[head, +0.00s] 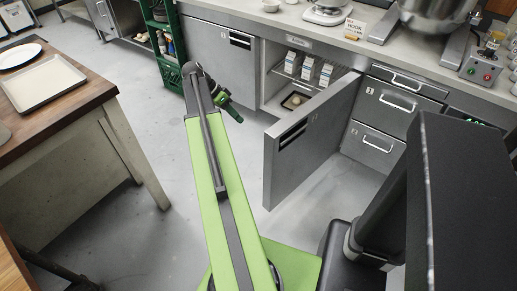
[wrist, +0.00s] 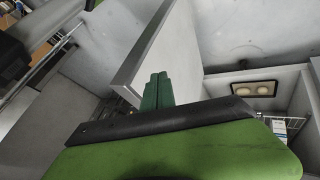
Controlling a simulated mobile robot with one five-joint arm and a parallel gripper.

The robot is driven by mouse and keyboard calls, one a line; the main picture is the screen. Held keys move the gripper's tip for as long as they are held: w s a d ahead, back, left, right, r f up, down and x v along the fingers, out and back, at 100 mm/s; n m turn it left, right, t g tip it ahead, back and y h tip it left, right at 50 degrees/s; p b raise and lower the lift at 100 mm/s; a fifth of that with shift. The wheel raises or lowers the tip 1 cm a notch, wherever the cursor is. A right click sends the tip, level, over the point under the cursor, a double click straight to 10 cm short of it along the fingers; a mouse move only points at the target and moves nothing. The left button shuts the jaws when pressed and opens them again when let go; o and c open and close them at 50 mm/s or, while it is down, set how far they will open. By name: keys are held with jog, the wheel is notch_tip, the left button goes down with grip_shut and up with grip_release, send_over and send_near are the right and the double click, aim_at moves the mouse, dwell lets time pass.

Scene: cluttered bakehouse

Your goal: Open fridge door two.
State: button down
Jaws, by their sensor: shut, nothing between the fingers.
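Fridge door two (head: 325,135) is a grey metal panel marked 2, with a dark recessed handle near its free edge. It stands wide open, swung out from the fridge, and the shelves behind it are exposed. My gripper (head: 230,108), with green fingers, is to the left of the door's free edge in the head view, in front of the fridge opening. In the wrist view the fingers (wrist: 157,90) are together and empty, beside the edge of the door panel (wrist: 145,50). I cannot tell whether they touch it.
White cartons (head: 308,68) and a tray with eggs (head: 295,100) are inside the fridge. The neighbouring door (head: 215,55) is shut. Drawers (head: 370,145) stand to the right. A wooden table (head: 75,95) with a baking tray is at left. Grey floor (head: 160,120) lies between.

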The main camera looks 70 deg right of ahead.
jog(key=s+f+b, duration=0.7)
jog(key=s, duration=0.2)
jog(key=shift+s+a+f+b, duration=0.2)
jog(key=shift+f+b, duration=0.2)
